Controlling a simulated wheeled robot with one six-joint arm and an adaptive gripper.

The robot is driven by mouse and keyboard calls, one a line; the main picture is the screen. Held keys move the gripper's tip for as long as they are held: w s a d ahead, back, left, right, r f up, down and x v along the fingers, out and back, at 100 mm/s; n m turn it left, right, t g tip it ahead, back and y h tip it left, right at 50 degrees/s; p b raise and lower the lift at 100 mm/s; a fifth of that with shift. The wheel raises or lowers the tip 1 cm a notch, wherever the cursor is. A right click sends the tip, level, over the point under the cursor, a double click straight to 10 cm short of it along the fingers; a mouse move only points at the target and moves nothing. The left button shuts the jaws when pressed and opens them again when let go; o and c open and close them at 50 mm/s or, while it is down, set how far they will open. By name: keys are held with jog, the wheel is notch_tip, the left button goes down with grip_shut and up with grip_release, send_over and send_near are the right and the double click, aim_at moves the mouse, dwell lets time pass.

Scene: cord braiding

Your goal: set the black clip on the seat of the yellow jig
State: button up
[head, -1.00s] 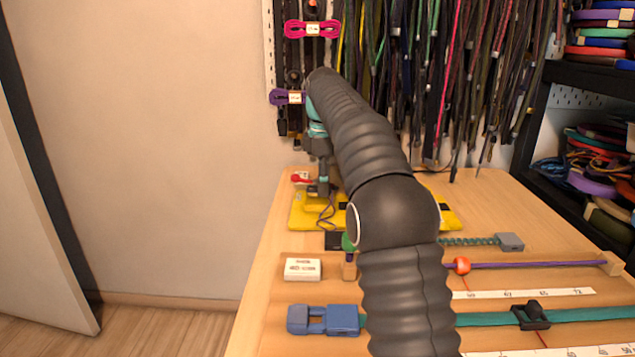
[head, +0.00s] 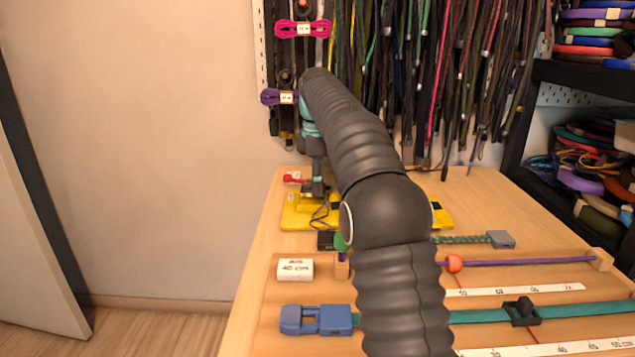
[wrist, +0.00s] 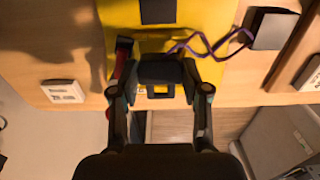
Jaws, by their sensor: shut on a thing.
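The yellow jig (head: 293,217) lies flat towards the far left of the table in the head view. It fills the top of the wrist view (wrist: 205,40), with a dark rectangular patch (wrist: 157,10) on it. My gripper (wrist: 160,75) is shut on the black clip (wrist: 160,70), which sits between its two fingers over the jig's edge. I cannot tell whether the clip touches the jig. In the head view my gripper (head: 316,189) is low over the jig's left part, and the clip is hard to make out there. The seat cannot be told apart.
A red-handled thing (wrist: 122,62) is close beside my left finger in the wrist view. A purple cord (wrist: 212,48) runs over the jig to a dark block (wrist: 270,28). Hanging cords (head: 430,80) fill the back wall. A white box (head: 295,269) stands nearer.

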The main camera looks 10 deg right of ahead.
jog(key=shift+s+f+b, duration=0.1)
jog(key=shift+f+b, duration=0.3)
jog(key=shift+f, duration=0.65)
jog(key=shift+d+p, duration=0.1)
jog(key=shift+p, duration=0.2)
dwell(0.8)
jog(key=o, duration=1.2)
jog(key=shift+f, duration=0.15)
jog(key=shift+r, duration=0.25)
jog(key=shift+f+b, duration=0.1)
jog(key=shift+b, duration=0.35)
